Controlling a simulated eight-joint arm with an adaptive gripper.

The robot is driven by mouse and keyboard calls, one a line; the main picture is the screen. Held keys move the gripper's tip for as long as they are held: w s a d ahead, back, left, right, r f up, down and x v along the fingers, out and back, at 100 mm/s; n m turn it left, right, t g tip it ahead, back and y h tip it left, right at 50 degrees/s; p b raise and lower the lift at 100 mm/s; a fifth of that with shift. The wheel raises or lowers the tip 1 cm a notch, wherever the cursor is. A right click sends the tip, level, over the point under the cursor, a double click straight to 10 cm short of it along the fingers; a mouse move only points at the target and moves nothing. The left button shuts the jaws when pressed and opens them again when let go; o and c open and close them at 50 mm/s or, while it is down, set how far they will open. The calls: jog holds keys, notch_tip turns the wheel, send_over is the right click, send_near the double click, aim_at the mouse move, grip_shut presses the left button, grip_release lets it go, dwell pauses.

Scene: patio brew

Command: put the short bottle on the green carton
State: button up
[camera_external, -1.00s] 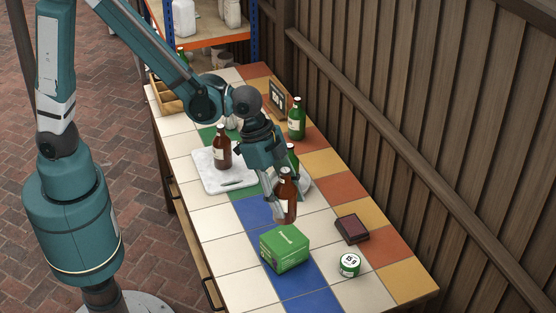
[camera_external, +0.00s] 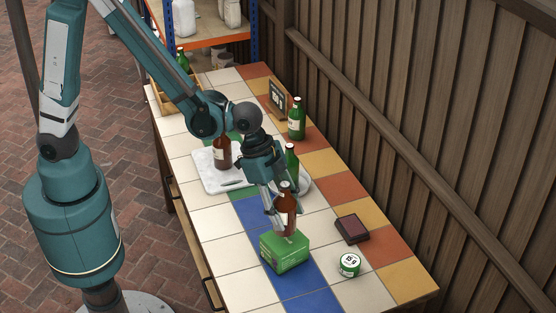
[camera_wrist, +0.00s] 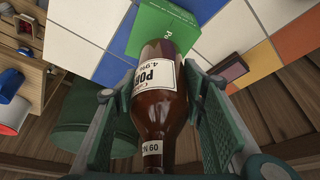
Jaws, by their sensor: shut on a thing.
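A brown bottle with a white label (camera_external: 288,215) is held upright in my gripper (camera_external: 281,213), which is shut on it. The green carton (camera_external: 285,252) lies on the table, and the bottle's base is at or just above its top, toward the back edge; I cannot tell if they touch. In the wrist view the bottle (camera_wrist: 158,95) sits between the two fingers, with the green carton (camera_wrist: 178,22) beyond its base.
Another brown bottle (camera_external: 222,155) stands on a white board (camera_external: 210,180). Green bottles (camera_external: 297,120) (camera_external: 291,157) stand behind and beside my gripper. The front tiles are clear.

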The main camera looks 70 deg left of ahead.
aim_at(284, 221)
jog(key=shift+f, duration=1.6)
jog(key=shift+f+b, duration=0.1)
jog(key=shift+b, duration=0.2)
jog(key=o, duration=1.2)
jog(key=shift+r, duration=0.25)
jog(key=p+v, duration=0.1)
jog(key=v, duration=1)
jog(key=shift+a+r+p, duration=0.15)
jog(key=shift+r+p, duration=0.25)
jog(key=shift+s, duration=0.1)
